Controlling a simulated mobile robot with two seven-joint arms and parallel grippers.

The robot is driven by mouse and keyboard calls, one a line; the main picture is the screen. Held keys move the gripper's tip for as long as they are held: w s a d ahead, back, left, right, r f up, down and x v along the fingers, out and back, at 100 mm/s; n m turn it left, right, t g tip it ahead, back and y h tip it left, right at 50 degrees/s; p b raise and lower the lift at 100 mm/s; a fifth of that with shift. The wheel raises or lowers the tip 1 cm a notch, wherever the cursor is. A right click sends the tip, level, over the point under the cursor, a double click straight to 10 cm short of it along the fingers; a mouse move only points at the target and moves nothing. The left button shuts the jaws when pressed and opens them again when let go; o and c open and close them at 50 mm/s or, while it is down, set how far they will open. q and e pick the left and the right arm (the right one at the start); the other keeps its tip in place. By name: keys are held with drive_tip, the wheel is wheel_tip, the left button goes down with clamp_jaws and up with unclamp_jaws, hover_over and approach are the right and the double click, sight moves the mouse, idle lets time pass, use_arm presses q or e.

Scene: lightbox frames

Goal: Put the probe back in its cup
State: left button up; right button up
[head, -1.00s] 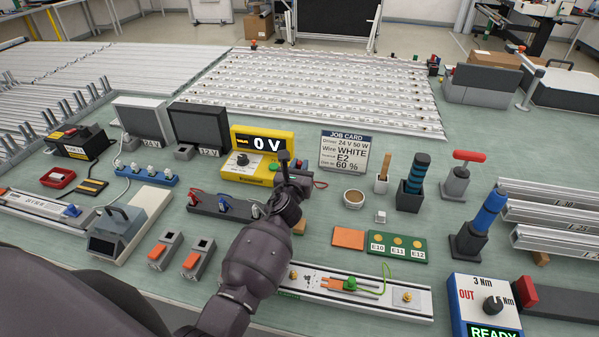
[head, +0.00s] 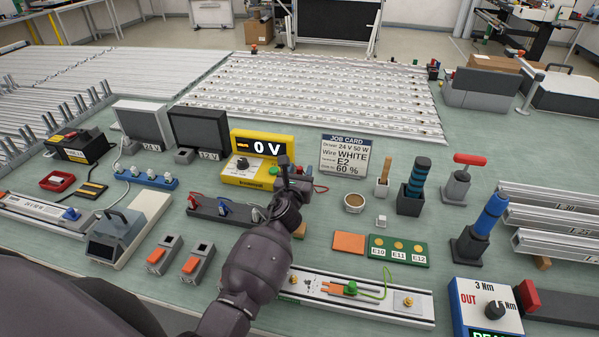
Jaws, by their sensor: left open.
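The yellow meter (head: 262,178) reads 0 V and stands mid-table. My left gripper (head: 291,176) is open just right of the meter's front, pointing away from me. Its hand and wrist hide part of the table there. A small dark item with a bit of red (head: 307,170) shows right behind the fingers. I cannot tell whether this is the probe or its cup. A thin red piece (head: 320,188) lies just to its right. I cannot clearly make out the probe between the fingers. My right gripper is not in view.
A dark block with coloured plugs (head: 210,207) lies left of my wrist. A small round bowl (head: 354,202), a job card (head: 344,153) and a dark holder (head: 410,203) stand to the right. A rail with a green wire (head: 315,289) lies in front.

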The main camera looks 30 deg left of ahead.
use_arm(q)
drive_tip(key=shift+r, duration=0.25)
drive_tip(key=v, duration=1.2)
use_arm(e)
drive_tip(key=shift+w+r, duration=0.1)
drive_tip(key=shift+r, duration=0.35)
use_arm(q)
drive_tip(key=shift+f, duration=0.1)
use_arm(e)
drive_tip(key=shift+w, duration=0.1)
